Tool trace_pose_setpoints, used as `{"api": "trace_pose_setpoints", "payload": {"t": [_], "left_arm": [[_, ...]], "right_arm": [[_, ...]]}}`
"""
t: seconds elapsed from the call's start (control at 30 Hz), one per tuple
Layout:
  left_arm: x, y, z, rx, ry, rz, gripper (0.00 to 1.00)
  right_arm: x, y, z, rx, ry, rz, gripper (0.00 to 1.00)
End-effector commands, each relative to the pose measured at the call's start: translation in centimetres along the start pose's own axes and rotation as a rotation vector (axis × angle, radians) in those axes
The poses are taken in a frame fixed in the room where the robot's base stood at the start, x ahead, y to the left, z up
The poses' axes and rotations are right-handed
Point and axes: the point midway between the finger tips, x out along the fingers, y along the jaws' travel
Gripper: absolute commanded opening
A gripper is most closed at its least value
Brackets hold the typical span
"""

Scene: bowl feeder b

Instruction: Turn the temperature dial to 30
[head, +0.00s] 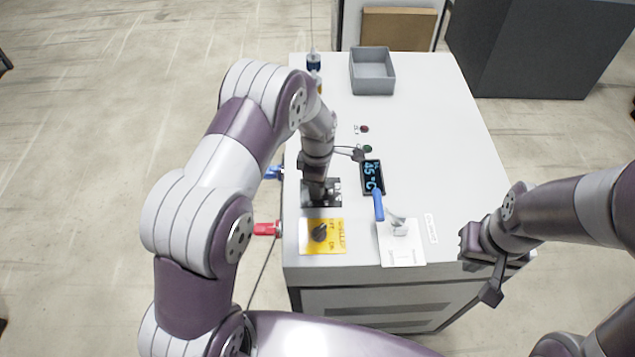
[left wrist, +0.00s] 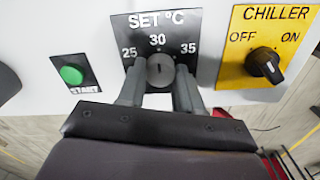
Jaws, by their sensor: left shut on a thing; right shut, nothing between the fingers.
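The temperature dial (left wrist: 160,70) is a round grey knob on the black SET °C plate (left wrist: 157,20), marked 25, 30 and 35. Its short upright mark lines up roughly with 30. My left gripper (left wrist: 160,80) is shut on the dial, one finger on each side. In the head view my left gripper (head: 318,190) comes down onto the black plate (head: 335,187) and hides the dial. My right gripper (head: 485,266) is shut and empty at the cabinet's right front edge.
The yellow chiller switch plate (head: 335,247) lies just in front of the dial plate. A green START button (left wrist: 72,74) is on the dial's other side. A grey bin (head: 372,84) stands at the back.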

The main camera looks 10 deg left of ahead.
Motion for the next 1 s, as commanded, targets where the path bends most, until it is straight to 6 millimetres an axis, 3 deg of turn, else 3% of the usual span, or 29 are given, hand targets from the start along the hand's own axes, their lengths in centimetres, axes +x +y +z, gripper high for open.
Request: {"api": "trace_pose_setpoints", "payload": {"t": [0.07,0.1,0.17,0.2,0.47,0.57,1.0], "left_arm": [[-0.3,0.3,0.0,0.0,-0.001,0.009,0.04],[-0.3,0.3,0.0,0.0,-0.001,0.009,0.38],[-0.3,0.3,0.0,0.001,-0.001,0.008,0.57],[-0.2,0.2,0.0,0.001,-0.001,0.007,0.6],[-0.2,0.1,0.0,0.001,-0.001,0.004,0.6],[-1.1,0.2,0.0,0.001,-0.001,0.006,0.6],[-11.5,0.1,0.0,0.001,-0.001,0.007,0.6]], "right_arm": [[-0.1,0.0,0.0,0.0,0.0,0.0,0.0],[-0.1,0.0,0.0,0.0,0.0,0.0,0.0],[-0.1,0.0,0.0,0.0,0.0,0.0,0.0],[0.0,0.0,0.0,0.0,0.0,0.0,0.0],[0.0,0.0,0.0,0.0,0.0,0.0,0.0],[0.4,0.0,0.0,0.0,0.0,0.0,0.0],[2.5,0.0,0.3,0.0,0.0,0.0,0.0]]}}
